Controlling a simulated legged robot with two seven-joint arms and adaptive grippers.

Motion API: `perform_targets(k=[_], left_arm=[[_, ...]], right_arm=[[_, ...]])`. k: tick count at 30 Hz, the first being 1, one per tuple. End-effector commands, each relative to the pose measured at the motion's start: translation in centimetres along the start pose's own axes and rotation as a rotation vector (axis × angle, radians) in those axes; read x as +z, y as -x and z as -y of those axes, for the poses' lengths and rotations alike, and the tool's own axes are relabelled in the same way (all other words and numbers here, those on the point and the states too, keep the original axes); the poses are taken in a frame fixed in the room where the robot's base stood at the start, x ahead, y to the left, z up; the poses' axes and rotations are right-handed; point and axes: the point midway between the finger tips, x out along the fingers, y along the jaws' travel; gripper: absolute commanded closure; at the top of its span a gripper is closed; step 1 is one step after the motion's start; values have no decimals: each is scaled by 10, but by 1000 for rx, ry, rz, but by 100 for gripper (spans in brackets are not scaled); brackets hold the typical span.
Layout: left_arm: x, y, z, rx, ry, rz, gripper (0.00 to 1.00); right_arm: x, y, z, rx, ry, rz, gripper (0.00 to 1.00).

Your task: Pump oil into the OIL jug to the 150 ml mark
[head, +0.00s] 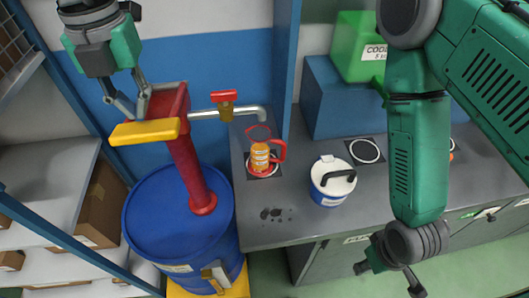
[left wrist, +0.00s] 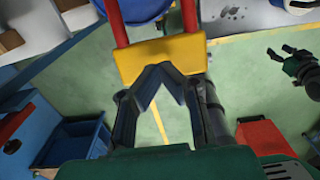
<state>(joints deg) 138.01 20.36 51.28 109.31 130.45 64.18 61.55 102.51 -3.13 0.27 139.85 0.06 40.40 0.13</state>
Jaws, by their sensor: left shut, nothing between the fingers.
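The red pump (head: 185,150) stands on the blue drum (head: 165,232), with its yellow handle (head: 146,132) toward me. The valve with a red knob (head: 224,97) is on the grey spout pipe (head: 247,112). The clear jug (head: 262,156) with red rim and handle stands under the spout end. Orange fill shows in its lower part; its marks are too small to read. My left gripper (head: 130,108) is shut and empty by the yellow handle, which also shows just ahead of the fingertips in the left wrist view (left wrist: 160,58). My right gripper (head: 390,282) is open and empty, low at the right.
A white and blue canister (head: 332,182) with a black handle stands right of the jug on the grey counter (head: 290,222). Dark spots lie on the counter in front. A green coolant can (head: 358,48) is on a blue box behind. Shelves with cartons (head: 100,205) stand left.

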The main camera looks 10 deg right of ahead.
Motion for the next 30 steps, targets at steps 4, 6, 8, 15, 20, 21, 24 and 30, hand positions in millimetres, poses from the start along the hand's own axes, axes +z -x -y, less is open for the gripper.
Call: perform_targets(k=[4,6,8,15,20,21,24,30], left_arm=[[1,12,0,-2,0,4,100],[1,21,0,-2,0,5,100],[1,28,0,-1,1,3,100],[0,54,0,-1,0,2,100],[1,60,0,-1,0,1,100],[1,60,0,-1,0,0,100],[0,60,0,-1,0,0,100],[0,60,0,-1,0,1,100]], right_arm=[[0,0,0,0,0,0,60],[0,0,0,0,0,0,60],[0,0,0,0,0,0,60],[0,0,0,0,0,0,60],[0,0,0,0,0,0,60],[0,0,0,0,0,0,60],[0,0,0,0,0,0,60],[0,0,0,0,0,0,60]])
